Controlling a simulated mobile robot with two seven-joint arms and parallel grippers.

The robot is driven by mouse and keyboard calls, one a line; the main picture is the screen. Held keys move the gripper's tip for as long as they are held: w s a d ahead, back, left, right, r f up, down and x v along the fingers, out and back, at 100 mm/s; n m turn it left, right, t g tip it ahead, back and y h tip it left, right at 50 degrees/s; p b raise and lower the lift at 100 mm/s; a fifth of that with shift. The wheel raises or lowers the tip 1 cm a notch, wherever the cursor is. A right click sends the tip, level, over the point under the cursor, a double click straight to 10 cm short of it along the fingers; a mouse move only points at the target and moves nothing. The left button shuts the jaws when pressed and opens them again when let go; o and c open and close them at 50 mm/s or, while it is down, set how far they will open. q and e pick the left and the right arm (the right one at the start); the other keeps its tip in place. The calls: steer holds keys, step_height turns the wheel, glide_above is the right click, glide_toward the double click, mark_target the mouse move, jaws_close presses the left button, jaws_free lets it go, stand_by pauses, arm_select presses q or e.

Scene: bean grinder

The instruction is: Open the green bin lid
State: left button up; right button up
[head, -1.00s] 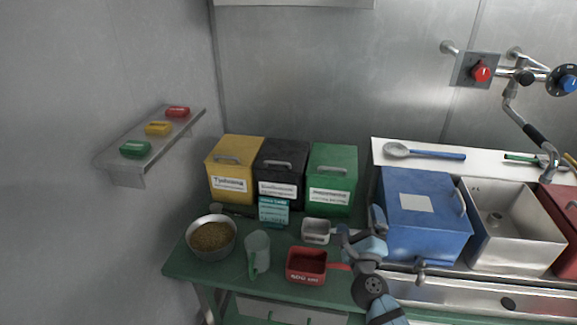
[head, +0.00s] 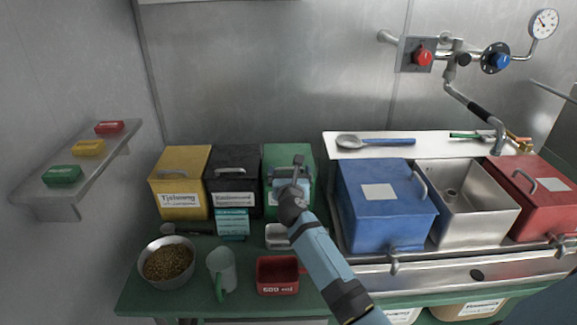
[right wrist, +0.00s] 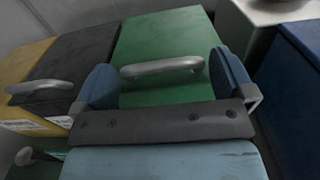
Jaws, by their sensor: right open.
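The green bin (head: 302,153) stands at the right end of a row of three bins at the back of the green table. Its lid (right wrist: 163,40) is closed and carries a grey bar handle (right wrist: 162,67). My right gripper (head: 295,170) is in front of and over the green bin and hides much of its front. In the right wrist view the blue fingers of my right gripper (right wrist: 165,80) are spread wide, one on each side of the handle, with nothing held. Whether they touch the lid I cannot tell. My left gripper is not in view.
A black bin (head: 232,160) and a yellow bin (head: 181,160) stand to the left, and a blue box (head: 385,215) to the right.

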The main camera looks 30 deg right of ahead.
mark_target(289, 165)
steer(key=shift+x, duration=1.85)
